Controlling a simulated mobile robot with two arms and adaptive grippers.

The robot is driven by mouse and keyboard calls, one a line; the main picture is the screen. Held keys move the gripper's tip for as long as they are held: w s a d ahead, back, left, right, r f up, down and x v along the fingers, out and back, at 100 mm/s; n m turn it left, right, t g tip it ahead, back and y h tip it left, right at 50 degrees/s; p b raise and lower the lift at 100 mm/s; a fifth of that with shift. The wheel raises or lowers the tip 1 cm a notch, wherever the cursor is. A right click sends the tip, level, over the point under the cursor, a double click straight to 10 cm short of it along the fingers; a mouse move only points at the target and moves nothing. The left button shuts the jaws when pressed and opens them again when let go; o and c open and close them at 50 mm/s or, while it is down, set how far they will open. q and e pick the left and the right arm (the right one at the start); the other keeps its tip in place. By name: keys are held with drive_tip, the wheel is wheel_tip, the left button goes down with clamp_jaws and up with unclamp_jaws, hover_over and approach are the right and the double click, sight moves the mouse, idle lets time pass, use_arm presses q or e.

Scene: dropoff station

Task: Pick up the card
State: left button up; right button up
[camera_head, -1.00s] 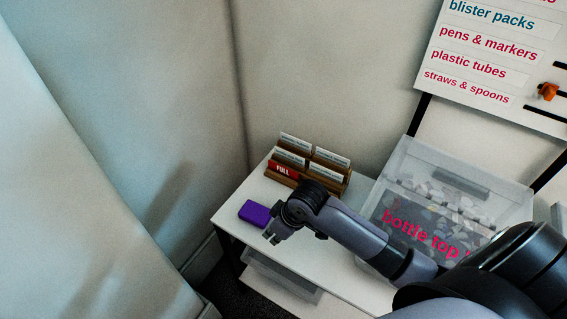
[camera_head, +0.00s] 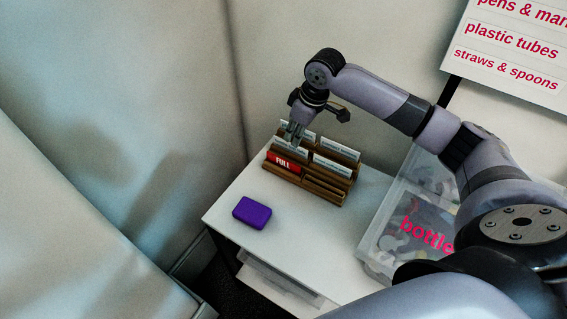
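A wooden card holder (camera_head: 322,190) stands at the back of the white table. It holds several white printed cards (camera_head: 338,149) in rows and a red card marked FULL (camera_head: 283,163) at its front left. My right gripper (camera_head: 293,146) points down over the left part of the holder, just above and behind the red card, overlapping the white cards there. Its fingers are small and I cannot tell how far apart they are, or whether they touch a card. My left gripper is not in view.
A purple box (camera_head: 252,212) lies on the white table (camera_head: 285,240) in front of the holder. A clear bin with a bottle label (camera_head: 385,225) stands to the right, partly behind my arm. A sign board (camera_head: 510,45) hangs at the upper right.

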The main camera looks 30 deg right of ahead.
hover_over(283, 159)
drive_tip(key=s+d, duration=0.1)
drive_tip(key=s, duration=0.1)
drive_tip(key=x, duration=0.4)
drive_tip(key=s+d+x, duration=0.1)
drive_tip(key=x, duration=0.1)
drive_tip(key=shift+w+f+p, duration=0.1)
drive_tip(key=shift+f+p, duration=0.2)
drive_tip(key=shift+p, duration=0.1)
drive_tip(key=shift+a+f, duration=0.1)
drive_tip(key=shift+f, duration=0.1)
drive_tip(key=p+x, duration=0.1)
drive_tip(key=x, duration=0.2)
drive_tip(key=shift+a+f, duration=0.15)
drive_tip(key=shift+f, duration=0.1)
drive_tip(key=shift+w+f, duration=0.2)
drive_tip(key=shift+f, duration=0.45)
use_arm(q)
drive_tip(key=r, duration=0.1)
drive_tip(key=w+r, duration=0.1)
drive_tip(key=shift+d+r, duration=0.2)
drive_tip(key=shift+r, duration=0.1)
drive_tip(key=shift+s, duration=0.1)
use_arm(e)
drive_tip(key=shift+c, duration=0.3)
clamp_jaws()
drive_tip(key=shift+r, duration=0.15)
